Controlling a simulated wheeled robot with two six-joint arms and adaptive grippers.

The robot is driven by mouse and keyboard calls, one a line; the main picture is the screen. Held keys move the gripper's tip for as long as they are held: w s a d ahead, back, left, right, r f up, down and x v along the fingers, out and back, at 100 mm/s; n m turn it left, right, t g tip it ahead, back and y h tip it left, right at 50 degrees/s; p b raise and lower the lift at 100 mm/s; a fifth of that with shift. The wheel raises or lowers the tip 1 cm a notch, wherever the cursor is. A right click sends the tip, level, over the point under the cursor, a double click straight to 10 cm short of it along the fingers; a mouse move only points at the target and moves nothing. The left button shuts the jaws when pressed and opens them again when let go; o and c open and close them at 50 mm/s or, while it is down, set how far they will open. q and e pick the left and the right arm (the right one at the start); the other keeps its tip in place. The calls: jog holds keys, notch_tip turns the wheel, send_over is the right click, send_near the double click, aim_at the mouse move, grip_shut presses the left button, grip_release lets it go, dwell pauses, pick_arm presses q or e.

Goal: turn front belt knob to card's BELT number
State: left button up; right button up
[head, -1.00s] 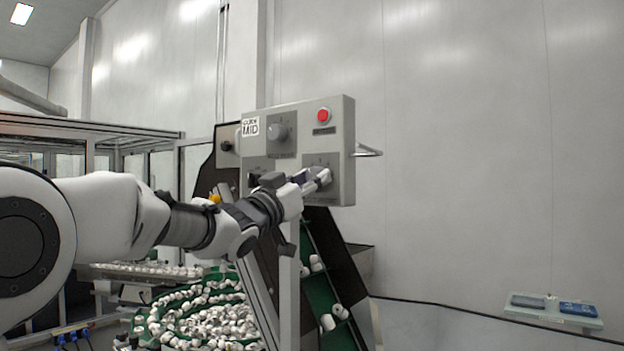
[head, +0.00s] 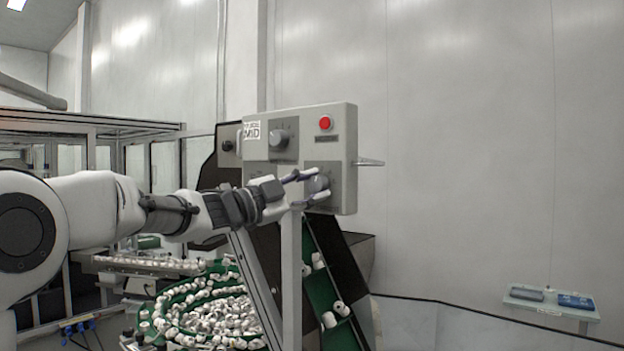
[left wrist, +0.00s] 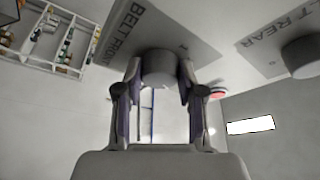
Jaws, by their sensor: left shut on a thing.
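My left gripper (head: 320,184) is at the lower right knob (head: 317,183) on the grey control box (head: 346,150). In the left wrist view, the round grey front belt knob (left wrist: 159,67) sits between the two fingers of my left gripper (left wrist: 160,76). They are shut on its sides. The plate (left wrist: 128,30) beside it reads BELT-FRONT; the knob's pointer and scale setting cannot be read. A white card (head: 251,131) at the box's upper left shows MID; no BELT number is legible. My right gripper is not in view.
A second knob (left wrist: 304,56) sits on the BELT-REAR plate. The box also carries an upper knob (head: 279,139) and a red button (head: 325,122). A green conveyor (head: 322,275) with white caps runs below, and a bowl of caps (head: 225,315) stands lower left.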

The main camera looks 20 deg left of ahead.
pick_arm(q)
jog(key=m+g+p, duration=0.1)
jog(key=m, duration=0.2)
jog(key=shift+m+g+p, duration=0.3)
jog(key=shift+f, duration=0.15)
jog(key=o, duration=1.1)
jog(key=shift+o, duration=0.2)
jog(key=shift+s+r, duration=0.2)
jog(key=v, duration=1.2)
